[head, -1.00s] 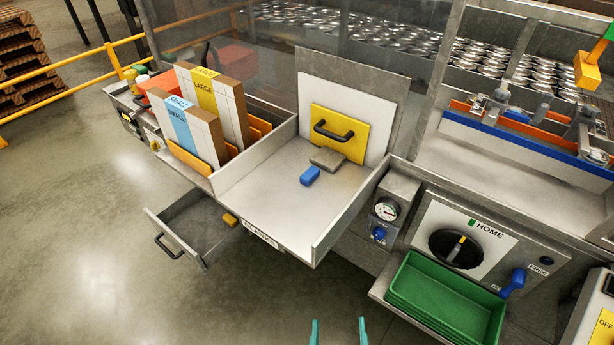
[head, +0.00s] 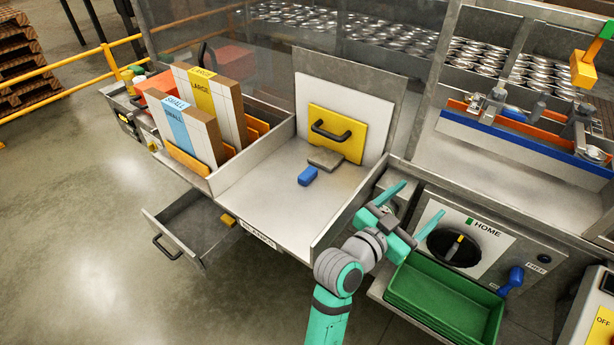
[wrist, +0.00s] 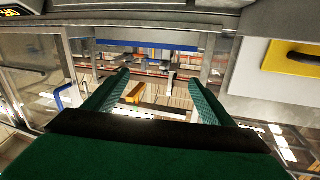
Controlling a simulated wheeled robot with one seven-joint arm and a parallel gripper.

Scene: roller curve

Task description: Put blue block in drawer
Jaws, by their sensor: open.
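The blue block (head: 307,176) lies on the metal tray surface (head: 270,215), just in front of a grey-brown block. The drawer (head: 200,222) is pulled open at the lower left, with a black handle (head: 168,246) and a small yellow block (head: 228,220) inside near its right side. My gripper (head: 413,203) is open and empty, to the right of the tray, in front of the gauge and the HOME panel. In the wrist view my open fingers (wrist: 160,95) frame shelving and an orange piece, and the blue block is not seen.
A grey-brown block (head: 325,159) lies behind the blue one, before a yellow panel with a handle (head: 338,133). The tray has raised side walls. SMALL and LARGE boxes (head: 200,110) stand at left. Green bins (head: 445,300) and a HOME dial panel (head: 470,240) are at right.

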